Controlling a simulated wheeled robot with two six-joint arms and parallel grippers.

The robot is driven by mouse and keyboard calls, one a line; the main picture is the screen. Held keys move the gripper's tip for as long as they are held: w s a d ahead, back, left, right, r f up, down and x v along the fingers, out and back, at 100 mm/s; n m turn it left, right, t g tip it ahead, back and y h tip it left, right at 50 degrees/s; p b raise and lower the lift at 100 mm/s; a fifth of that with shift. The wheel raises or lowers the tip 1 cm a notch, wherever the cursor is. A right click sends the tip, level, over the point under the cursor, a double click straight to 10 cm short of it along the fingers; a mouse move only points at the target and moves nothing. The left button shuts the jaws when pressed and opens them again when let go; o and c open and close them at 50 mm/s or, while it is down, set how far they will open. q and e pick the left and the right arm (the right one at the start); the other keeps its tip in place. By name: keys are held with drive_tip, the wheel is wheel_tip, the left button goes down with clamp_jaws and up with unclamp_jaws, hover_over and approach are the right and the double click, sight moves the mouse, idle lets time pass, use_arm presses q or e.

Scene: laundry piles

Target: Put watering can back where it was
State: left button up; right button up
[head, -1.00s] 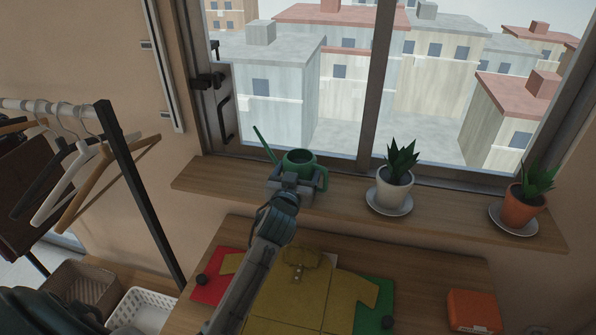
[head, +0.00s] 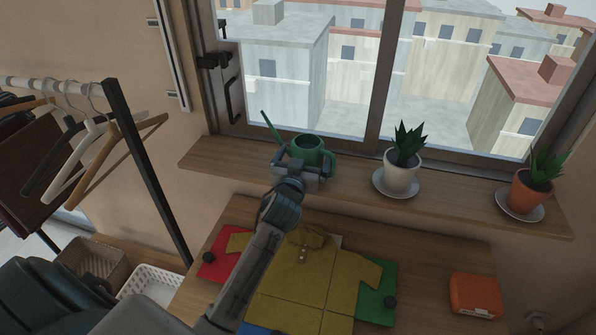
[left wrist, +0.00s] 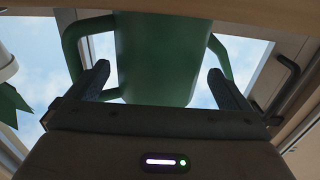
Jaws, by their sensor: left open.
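The green watering can (head: 308,147) stands upright on the wooden window sill (head: 232,163), its spout pointing up to the left and its handle on the right. My left gripper (head: 299,166) is just in front of the can, open. In the left wrist view the can's body (left wrist: 160,55) fills the upper middle, beyond and between the two spread fingers (left wrist: 165,90). No finger is seen pressing on it. Part of the can's lower front is hidden by the gripper in the head view. My right gripper is not in view.
A white pot (head: 402,176) and an orange pot (head: 527,196) with plants stand on saucers to the right on the sill. A clothes rack (head: 150,170) stands left.

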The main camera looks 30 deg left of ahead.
use_arm(q)
drive_tip(key=b+v, duration=0.2)
drive_tip(key=v, duration=0.9)
drive_tip(key=shift+s+b, duration=0.15)
drive_tip(key=shift+b, duration=0.25)
drive_tip(key=shift+f, duration=0.1)
